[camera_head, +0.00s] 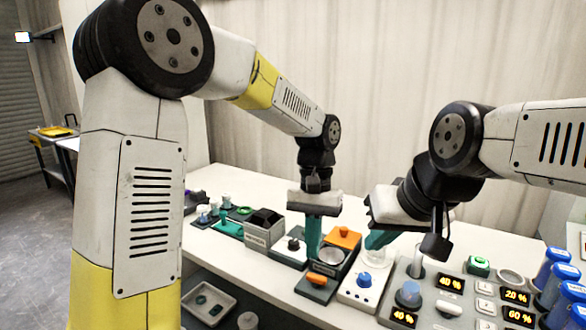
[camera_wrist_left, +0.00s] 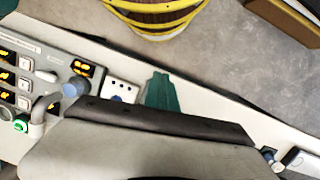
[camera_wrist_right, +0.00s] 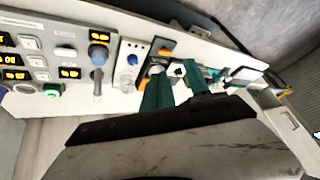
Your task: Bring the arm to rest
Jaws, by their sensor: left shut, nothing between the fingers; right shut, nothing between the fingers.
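My left gripper (camera_head: 314,240) points down over the bench in the head view, its teal fingers together and empty. The tips are close to the small devices; I cannot tell whether they touch. Its fingers also show in the left wrist view (camera_wrist_left: 160,92). My right gripper (camera_head: 378,240) is tilted toward the left in the head view, just right of the left one and apart from it. Its teal fingers are together and empty, and they show in the right wrist view (camera_wrist_right: 155,95).
A white bench (camera_head: 222,262) carries a grey box (camera_head: 264,228), an orange-topped device (camera_head: 343,238), a blue-knob box (camera_head: 362,283) and a control panel (camera_head: 455,290) with lit displays. Blue-capped bottles (camera_head: 551,265) stand at the right. A tray (camera_head: 205,300) sits lower left.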

